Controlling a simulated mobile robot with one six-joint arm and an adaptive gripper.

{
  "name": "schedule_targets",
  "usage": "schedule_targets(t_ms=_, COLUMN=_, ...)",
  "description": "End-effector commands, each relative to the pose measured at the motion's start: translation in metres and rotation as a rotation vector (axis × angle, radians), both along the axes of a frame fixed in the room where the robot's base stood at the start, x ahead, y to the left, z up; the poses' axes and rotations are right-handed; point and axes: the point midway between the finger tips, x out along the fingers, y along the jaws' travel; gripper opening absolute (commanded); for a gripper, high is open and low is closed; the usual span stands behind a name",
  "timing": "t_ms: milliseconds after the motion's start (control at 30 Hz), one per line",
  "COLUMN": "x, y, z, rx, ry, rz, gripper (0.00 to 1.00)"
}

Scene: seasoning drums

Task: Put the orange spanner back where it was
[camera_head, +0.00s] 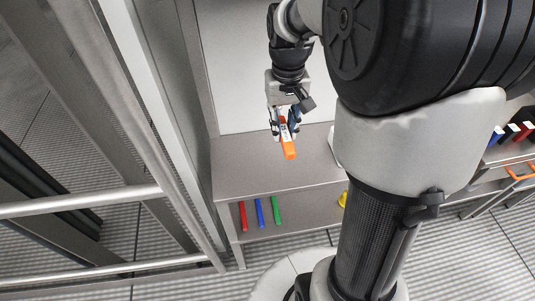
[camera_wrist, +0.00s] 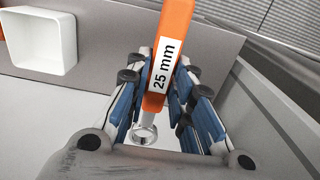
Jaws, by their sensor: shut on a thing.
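The orange spanner (camera_head: 289,150) is held in my gripper (camera_head: 284,128), above the upper grey shelf in the head view. Its orange handle points toward the shelf's front. In the wrist view the spanner (camera_wrist: 174,28) runs up and away between the blue-padded fingers of my gripper (camera_wrist: 166,100). It carries a white label reading "25 mm", and its metal ring end shows low between the fingers. My gripper is shut on the spanner near the label. The place where the spanner was kept cannot be told from these views.
A red (camera_head: 242,216), a blue (camera_head: 260,212) and a green bar (camera_head: 276,209) lie on the lower shelf (camera_head: 305,215), with a yellow thing (camera_head: 342,199) farther right. A white open box (camera_wrist: 40,40) shows in the wrist view. The upper shelf (camera_head: 240,172) has bare room at left.

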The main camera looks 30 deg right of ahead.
Motion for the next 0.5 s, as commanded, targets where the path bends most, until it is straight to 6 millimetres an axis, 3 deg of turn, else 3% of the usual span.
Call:
schedule_targets(t_ms=167, x=0.000, y=0.000, z=-0.013, rx=0.000, ry=0.001, rz=0.000, gripper=0.00)
schedule_targets(t_ms=500, x=-0.001, y=0.000, z=-0.105, rx=0.001, ry=0.005, rz=0.000, gripper=0.00)
